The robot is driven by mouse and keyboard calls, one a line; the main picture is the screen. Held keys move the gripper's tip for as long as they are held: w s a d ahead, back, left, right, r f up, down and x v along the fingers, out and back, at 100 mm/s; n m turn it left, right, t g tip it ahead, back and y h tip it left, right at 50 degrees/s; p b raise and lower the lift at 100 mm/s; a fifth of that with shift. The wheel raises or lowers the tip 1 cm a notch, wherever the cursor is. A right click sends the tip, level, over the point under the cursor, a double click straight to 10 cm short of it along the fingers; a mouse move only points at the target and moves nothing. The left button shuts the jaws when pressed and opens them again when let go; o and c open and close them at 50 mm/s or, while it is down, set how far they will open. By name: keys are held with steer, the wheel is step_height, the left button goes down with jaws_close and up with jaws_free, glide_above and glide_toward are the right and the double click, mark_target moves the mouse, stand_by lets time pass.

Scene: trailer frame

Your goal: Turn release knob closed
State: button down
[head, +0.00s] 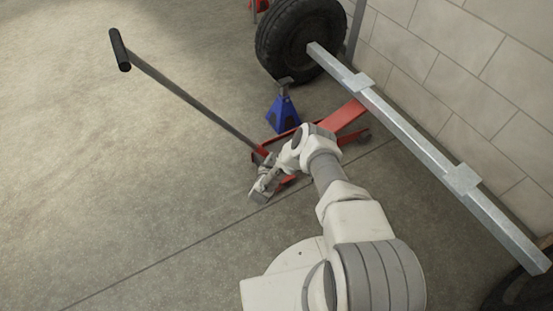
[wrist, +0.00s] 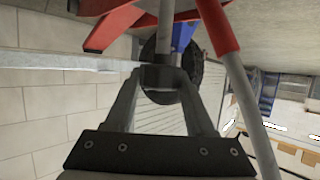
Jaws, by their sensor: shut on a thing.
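The red floor jack (head: 345,116) stands on the concrete floor, with its long grey handle (head: 185,97) slanting up to a black grip at the upper left. My gripper (head: 263,187) is low at the handle end of the jack. In the wrist view, my gripper (wrist: 161,77) has its two fingers shut on a dark round knob (wrist: 160,78), taken to be the release knob. A grey shaft runs on beyond the knob. The knob is hidden in the head view, and its turn angle cannot be told.
A blue jack stand (head: 283,112) stands just behind the jack. A metal axle beam (head: 415,130) runs from a black tyre (head: 300,38) along the block wall (head: 470,70) on the right. The floor to the left is clear apart from the jack handle.

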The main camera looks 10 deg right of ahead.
stand_by(0.4)
steer(key=shift+c, duration=1.3)
jaws_free()
steer(key=shift+r, duration=0.1)
